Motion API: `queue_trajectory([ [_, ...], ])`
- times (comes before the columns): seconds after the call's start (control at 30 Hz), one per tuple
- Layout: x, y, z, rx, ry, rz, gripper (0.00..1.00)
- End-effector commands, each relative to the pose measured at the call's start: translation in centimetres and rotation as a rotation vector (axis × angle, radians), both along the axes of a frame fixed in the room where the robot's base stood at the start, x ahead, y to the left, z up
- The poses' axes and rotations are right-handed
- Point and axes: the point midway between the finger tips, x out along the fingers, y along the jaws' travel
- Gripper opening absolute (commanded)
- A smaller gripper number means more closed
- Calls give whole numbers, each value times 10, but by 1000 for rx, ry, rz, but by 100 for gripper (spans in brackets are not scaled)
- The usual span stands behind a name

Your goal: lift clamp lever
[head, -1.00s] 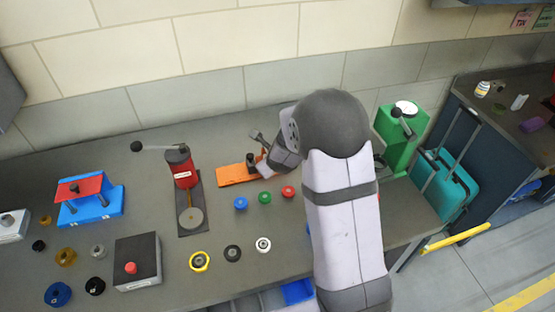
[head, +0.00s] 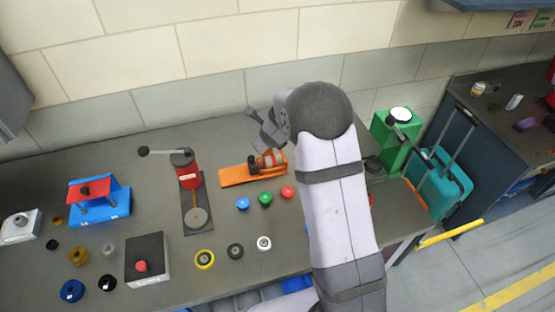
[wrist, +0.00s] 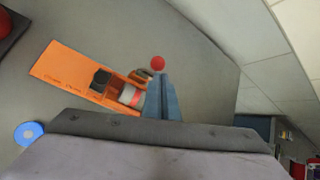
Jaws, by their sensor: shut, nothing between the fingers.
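The clamp fixture is an orange plate (head: 236,175) on the bench, also in the wrist view (wrist: 56,68). A dark block (wrist: 101,80) and a banded white-and-red cylinder (wrist: 131,96) sit on its right part. A red ball (wrist: 158,63) shows just past my fingertips in the wrist view; it may be the clamp lever's knob, but I cannot tell. My gripper (head: 250,112) is shut and empty, above and behind the plate in the head view. Its fingers (wrist: 162,78) hide part of the clamp in the wrist view, and any contact with the ball is unclear.
Blue (head: 242,203), green (head: 265,198) and red (head: 287,192) buttons lie in front of the plate. A red press (head: 187,176) stands to its left, with a lever. A green box (head: 392,140) stands right of my arm. The wall is close behind.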

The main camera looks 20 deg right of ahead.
Motion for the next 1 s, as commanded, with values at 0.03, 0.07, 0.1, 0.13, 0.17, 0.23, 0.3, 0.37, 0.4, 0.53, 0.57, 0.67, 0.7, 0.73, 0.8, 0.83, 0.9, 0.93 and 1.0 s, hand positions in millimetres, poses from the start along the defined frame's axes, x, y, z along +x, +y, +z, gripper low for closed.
queue_trajectory([
  [0.03, 5, 0, 6, 1, 1, -1, 0],
  [0.07, 7, 0, 6, 0, 1, 0, 0],
  [0.1, 11, 0, 7, 1, 1, -1, 0],
  [0.13, 13, 0, 8, 0, 1, 0, 0],
  [0.17, 16, 0, 8, 0, 1, -1, 0],
  [0.23, 22, 0, 9, 0, 0, 0, 0],
  [0.3, 27, 0, 11, 0, -2, 0, 0],
  [0.37, 32, 0, 11, -1, -4, 0, 0],
  [0.4, 34, 0, 11, 0, -4, -1, 0],
  [0.53, 41, 1, 11, -2, -6, 1, 0],
  [0.57, 42, 1, 12, -1, -7, 0, 0],
  [0.67, 45, 1, 11, -3, -8, 1, 0],
  [0.7, 46, 1, 11, -4, -9, 3, 0],
  [0.73, 47, 1, 11, -4, -9, 2, 0],
  [0.8, 48, 2, 12, -4, -10, 2, 0],
  [0.83, 48, 2, 12, -4, -11, 3, 0],
  [0.9, 49, 2, 12, -5, -11, 2, 0],
  [0.93, 49, 2, 12, -4, -12, 3, 0],
  [1.0, 49, 2, 12, -4, -13, 3, 0],
])
